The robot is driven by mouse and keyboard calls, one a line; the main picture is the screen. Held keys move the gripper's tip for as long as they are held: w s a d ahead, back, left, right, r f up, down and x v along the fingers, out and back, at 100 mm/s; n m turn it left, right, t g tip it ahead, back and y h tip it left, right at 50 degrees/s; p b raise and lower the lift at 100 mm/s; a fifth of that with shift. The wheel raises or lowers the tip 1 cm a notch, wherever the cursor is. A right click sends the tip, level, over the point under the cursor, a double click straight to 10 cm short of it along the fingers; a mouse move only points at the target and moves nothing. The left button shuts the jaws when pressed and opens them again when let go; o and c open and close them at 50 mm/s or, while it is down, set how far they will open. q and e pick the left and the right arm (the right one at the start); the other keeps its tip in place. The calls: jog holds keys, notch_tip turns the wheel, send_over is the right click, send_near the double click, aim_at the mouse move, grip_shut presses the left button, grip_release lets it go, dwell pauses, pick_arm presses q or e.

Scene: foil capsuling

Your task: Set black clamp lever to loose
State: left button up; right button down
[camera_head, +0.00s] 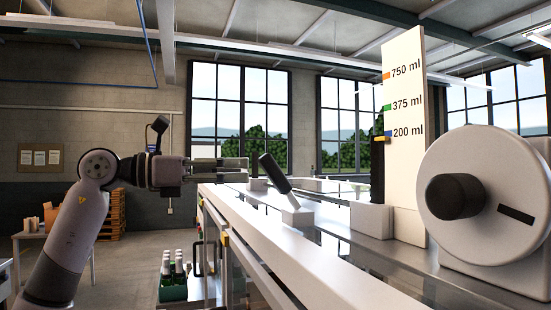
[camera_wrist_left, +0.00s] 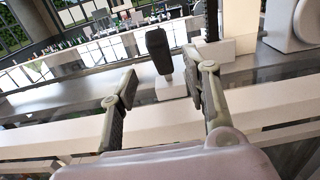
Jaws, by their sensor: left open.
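The black clamp lever (camera_head: 273,173) leans up and to the left from a small white block (camera_head: 297,217) on the machine's long white bench. In the left wrist view the lever (camera_wrist_left: 158,50) stands nearly upright, its foot at a white block (camera_wrist_left: 171,88). My left gripper (camera_head: 247,170) comes in level from the left in the head view, its fingertips just left of the lever. It is open and empty. In the wrist view its fingers (camera_wrist_left: 160,64) spread either side of the lever's line; I cannot tell whether they touch it. My right gripper is not in view.
A cream scale board (camera_head: 404,180) marked 750, 375 and 200 ml stands right of the lever. A large white dial (camera_head: 485,185) with a black knob is at far right. A crate of bottles (camera_head: 173,290) stands below the bench, left.

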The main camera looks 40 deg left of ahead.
aim_at(264, 170)
pick_arm(q)
jog(key=p+x, duration=0.3)
jog(key=x, duration=0.4)
jog(key=shift+w+d+r+p, duration=0.15)
jog(key=shift+w+p, duration=0.2)
jog(key=shift+p, duration=0.05)
jog(key=shift+w+d, duration=0.3)
jog(key=shift+w, duration=0.15)
jog(key=shift+c, duration=0.5)
jog(key=c, duration=0.7)
grip_shut()
